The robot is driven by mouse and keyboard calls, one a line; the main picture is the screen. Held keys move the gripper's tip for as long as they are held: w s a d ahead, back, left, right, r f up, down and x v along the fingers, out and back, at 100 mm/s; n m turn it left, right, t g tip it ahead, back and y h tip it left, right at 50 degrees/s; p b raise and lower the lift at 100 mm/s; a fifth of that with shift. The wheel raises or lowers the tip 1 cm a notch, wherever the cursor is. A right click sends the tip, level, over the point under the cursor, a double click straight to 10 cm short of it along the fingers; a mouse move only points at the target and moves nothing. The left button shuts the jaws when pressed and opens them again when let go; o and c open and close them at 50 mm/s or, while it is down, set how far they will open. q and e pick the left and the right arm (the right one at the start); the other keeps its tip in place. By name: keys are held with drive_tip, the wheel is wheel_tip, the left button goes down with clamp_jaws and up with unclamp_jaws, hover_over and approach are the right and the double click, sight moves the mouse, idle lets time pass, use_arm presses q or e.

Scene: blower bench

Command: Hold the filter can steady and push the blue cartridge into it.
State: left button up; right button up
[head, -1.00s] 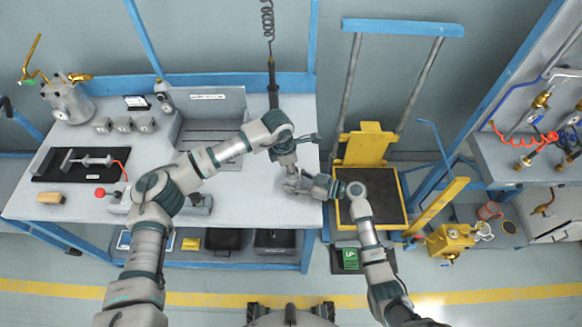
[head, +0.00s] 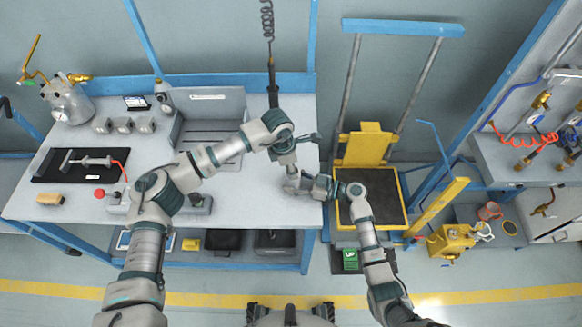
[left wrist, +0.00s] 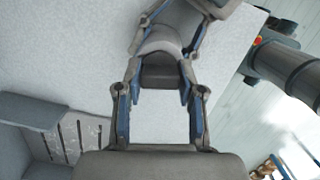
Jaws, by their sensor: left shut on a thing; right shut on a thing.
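In the left wrist view a grey, round-topped piece, which looks like the filter can (left wrist: 160,75), sits between the fingers of my left gripper (left wrist: 160,88). That gripper is shut on it. My right gripper (left wrist: 168,32) meets it from the far side, its fingers close around the can's far end. The blue cartridge cannot be made out; what my right gripper is shut on, taken to be the cartridge, is hidden by fingers and can. In the head view my left gripper (head: 290,181) and right gripper (head: 305,185) meet over the bench's right end, too small to show the parts.
The workbench (head: 255,205) has a grey slotted fixture (head: 212,125) behind my left arm. A black tray (head: 50,165) with a tool lies at the far left. A yellow-framed cart (head: 367,150) stands to the right of the bench. The bench top around the grippers is mostly clear.

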use_arm(q)
drive_tip(key=shift+f, duration=0.45)
idle(2.5)
drive_tip(key=shift+r, duration=0.4)
idle(0.8)
drive_tip(key=shift+f, duration=0.4)
idle(0.6)
drive_tip(key=shift+r, duration=0.35)
drive_tip(key=o, duration=1.2)
wheel_tip(320, 180, up, 12)
drive_tip(key=a, duration=0.2)
drive_tip(key=shift+s, duration=0.25)
